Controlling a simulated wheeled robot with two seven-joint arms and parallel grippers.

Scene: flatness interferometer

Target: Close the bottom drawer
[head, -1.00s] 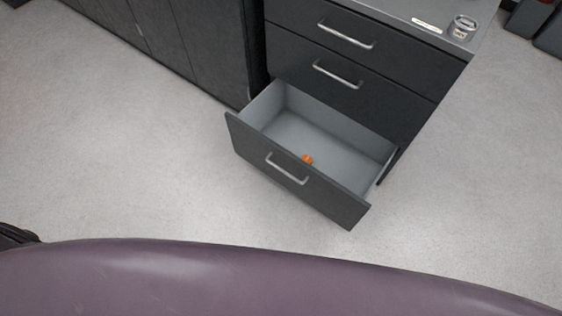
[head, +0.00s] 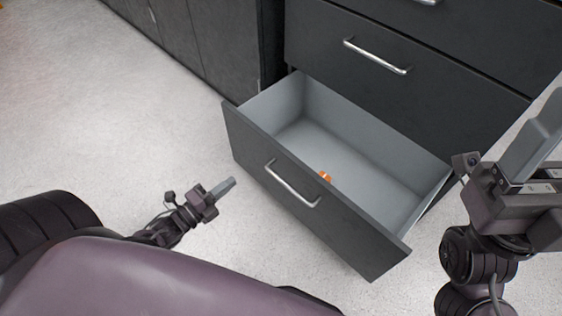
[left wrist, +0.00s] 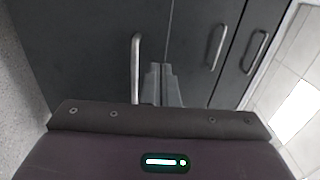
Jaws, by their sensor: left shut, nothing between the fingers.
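The bottom drawer (head: 300,190) stands pulled well out of the dark cabinet in the head view, with its grey inside showing. Its bar handle (head: 292,184) is on the front face. A small orange item (head: 325,176) lies inside. My left gripper (head: 226,187) is shut and empty, to the left of the drawer front and apart from it. In the left wrist view the shut fingers (left wrist: 162,85) point toward dark fronts, with a bar handle (left wrist: 135,68) just left of them. My right gripper (head: 535,150) is at the right edge, right of the drawer; its finger gap is unclear.
The drawer above, with its handle (head: 375,56), is shut. Dark cabinet doors (head: 200,40) stand at the back left. The pale floor (head: 110,120) left of the drawer is clear. My purple body fills the bottom left.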

